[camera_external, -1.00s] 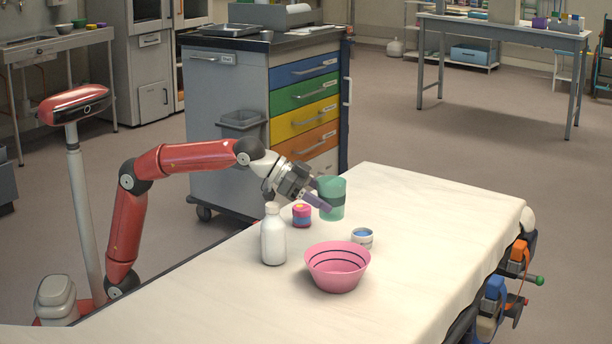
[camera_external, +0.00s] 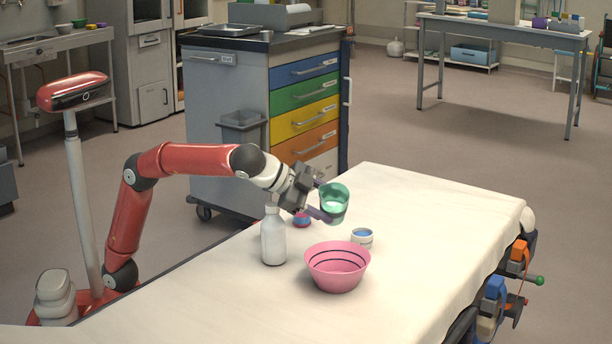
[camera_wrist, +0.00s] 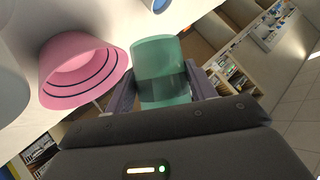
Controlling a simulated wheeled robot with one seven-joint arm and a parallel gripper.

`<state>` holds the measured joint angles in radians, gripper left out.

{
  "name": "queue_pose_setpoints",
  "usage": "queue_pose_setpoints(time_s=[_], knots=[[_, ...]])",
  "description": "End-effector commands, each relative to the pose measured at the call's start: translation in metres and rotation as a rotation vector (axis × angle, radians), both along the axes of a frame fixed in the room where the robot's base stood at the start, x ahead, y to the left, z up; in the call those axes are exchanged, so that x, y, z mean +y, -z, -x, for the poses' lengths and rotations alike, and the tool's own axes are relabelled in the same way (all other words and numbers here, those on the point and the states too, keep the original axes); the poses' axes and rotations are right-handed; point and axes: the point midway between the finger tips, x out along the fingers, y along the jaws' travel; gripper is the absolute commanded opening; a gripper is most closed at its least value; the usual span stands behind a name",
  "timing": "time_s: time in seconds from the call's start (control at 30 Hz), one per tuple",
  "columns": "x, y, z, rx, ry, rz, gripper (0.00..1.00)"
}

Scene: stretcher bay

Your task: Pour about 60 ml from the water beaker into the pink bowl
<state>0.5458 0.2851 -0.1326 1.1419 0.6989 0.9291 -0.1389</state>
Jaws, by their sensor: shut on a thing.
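The green translucent beaker (camera_external: 334,203) is held by my gripper (camera_external: 326,201), whose fingers are shut around its sides. It is off the stretcher surface and tilted, its mouth facing the camera side. The beaker also shows between the fingers in the wrist view (camera_wrist: 160,68). Its water level cannot be made out. The pink bowl (camera_external: 337,268) with dark stripes stands upright on the stretcher, in front of and below the beaker, apart from it. The bowl also shows at the left in the wrist view (camera_wrist: 80,68). The beaker is not over the bowl.
A white bottle (camera_external: 273,240) stands left of the bowl, close below my wrist. A small white cup with blue contents (camera_external: 362,238) stands between beaker and bowl. The stretcher's right side (camera_external: 440,240) is clear.

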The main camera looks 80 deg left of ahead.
Motion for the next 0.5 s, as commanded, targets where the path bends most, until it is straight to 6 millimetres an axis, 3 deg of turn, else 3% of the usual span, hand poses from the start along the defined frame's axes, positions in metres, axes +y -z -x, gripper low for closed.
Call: queue_pose_setpoints(time_s=[0.03, 0.07, 0.13, 0.5], knots=[[-0.008, -0.017, 0.001, -0.006, 0.006, -0.051, 0.29], [-0.012, -0.022, 0.002, -0.010, 0.007, -0.088, 0.29], [-0.009, -0.005, 0.001, -0.012, 0.002, -0.129, 0.29], [-0.011, 0.002, 0.001, -0.033, 0.001, -0.315, 0.29]])
